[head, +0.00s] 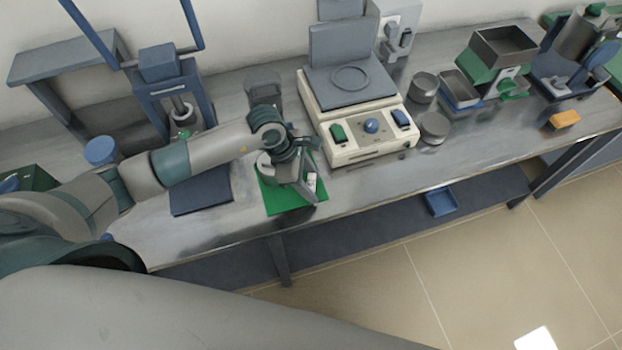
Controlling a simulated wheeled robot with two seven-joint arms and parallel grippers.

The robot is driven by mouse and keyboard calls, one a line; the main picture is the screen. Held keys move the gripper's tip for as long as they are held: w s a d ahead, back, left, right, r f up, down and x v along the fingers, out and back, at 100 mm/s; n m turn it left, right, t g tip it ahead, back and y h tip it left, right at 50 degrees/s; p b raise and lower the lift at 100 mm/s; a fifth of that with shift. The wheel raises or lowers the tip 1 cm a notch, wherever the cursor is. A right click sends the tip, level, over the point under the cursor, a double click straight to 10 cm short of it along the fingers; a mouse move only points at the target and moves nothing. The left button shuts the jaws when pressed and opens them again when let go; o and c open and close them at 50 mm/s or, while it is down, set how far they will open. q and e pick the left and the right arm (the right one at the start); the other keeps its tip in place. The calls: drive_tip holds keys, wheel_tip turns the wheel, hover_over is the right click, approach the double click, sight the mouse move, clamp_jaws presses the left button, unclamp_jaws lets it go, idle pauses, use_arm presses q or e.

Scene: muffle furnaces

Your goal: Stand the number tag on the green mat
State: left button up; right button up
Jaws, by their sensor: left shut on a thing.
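The green mat (279,201) lies near the front edge of the metal bench, left of the cream hotplate. My left gripper (305,186) is over the mat, pointing down toward its right part. It is shut on a small white number tag (312,180), which shows at the fingers with dark marks too small to read. The tag looks about upright; I cannot tell whether it touches the mat. The gripper and wrist hide part of the mat and most of the tag. My right gripper is not in view.
A dark blue mat (200,191) lies left of the green mat. The cream hotplate (357,128) stands close on the right. A grey cup (264,88) stands behind my wrist. Round grey tins (434,127) and an orange block (564,119) are farther right.

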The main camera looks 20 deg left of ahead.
use_arm(q)
drive_tip(key=shift+f, duration=0.2)
drive_tip(key=o, duration=1.1)
drive_tip(key=shift+c, duration=0.2)
drive_tip(key=shift+r, duration=0.1)
drive_tip(key=shift+r, duration=0.1)
drive_tip(key=shift+a+r+b, duration=0.15)
drive_tip(key=shift+r+b, duration=0.05)
drive_tip(key=shift+b, duration=0.1)
drive_tip(key=b+v, duration=0.4)
drive_tip(key=v, duration=0.7)
drive_tip(key=shift+r, duration=0.2)
drive_tip(key=shift+s+f, duration=0.1)
drive_tip(key=shift+s, duration=0.1)
